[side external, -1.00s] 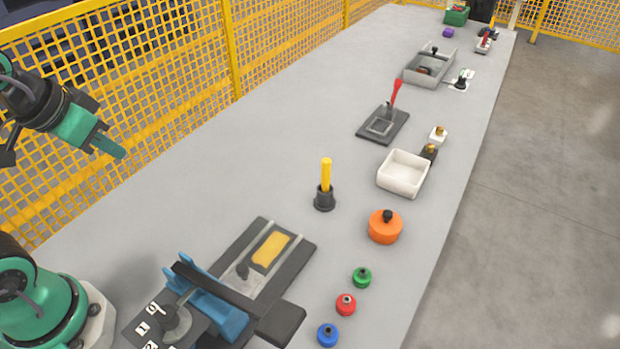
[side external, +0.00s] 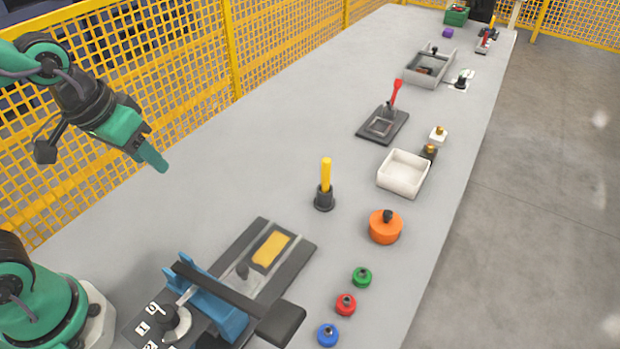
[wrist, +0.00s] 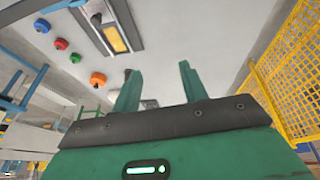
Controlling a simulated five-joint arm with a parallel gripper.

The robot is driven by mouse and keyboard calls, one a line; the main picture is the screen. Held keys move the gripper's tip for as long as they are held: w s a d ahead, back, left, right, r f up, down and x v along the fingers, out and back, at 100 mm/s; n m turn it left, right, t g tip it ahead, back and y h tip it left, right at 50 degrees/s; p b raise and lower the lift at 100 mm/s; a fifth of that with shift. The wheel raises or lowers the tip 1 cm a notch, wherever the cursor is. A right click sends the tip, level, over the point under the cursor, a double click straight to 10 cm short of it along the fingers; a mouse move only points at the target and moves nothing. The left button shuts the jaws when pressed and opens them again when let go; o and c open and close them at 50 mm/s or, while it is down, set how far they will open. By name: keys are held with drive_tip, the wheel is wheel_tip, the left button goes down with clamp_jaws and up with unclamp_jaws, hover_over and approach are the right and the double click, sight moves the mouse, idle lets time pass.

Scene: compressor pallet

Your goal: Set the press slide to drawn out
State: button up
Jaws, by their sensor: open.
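The press has a blue frame (side external: 217,308) with a black bar across it, at the lower middle of the side view. What looks like its slide is a grey plate with a dark upright knob (side external: 242,269), just beyond the frame in a dark track (side external: 293,262). A yellow pad (side external: 270,249) lies at the track's far end. The track (wrist: 133,33) and yellow pad (wrist: 115,38) also show at the top of the wrist view. My gripper (side external: 155,161) is in the air, up and left of the press, apart from it. Its fingers (wrist: 160,88) are open and empty.
A numbered dial (side external: 170,322) adjoins the press. Green (side external: 362,277), red (side external: 345,304) and blue (side external: 327,335) knobbed pieces, an orange lidded pot (side external: 385,226) and a yellow rod in a black holder (side external: 324,197) stand to the right. Yellow mesh fence (side external: 160,100) runs along the left.

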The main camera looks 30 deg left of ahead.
drive_tip(key=w+d+f+g, duration=0.25)
drive_tip(key=d+f, duration=0.25)
drive_tip(key=d, duration=0.3)
drive_tip(key=n+g+y, duration=0.1)
drive_tip(key=g, duration=0.1)
hover_over(242, 268)
drive_tip(key=f, duration=0.6)
drive_tip(key=shift+d+f, duration=0.2)
drive_tip(key=shift+a+f, duration=0.2)
drive_tip(key=shift+f, duration=3.65)
clamp_jaws()
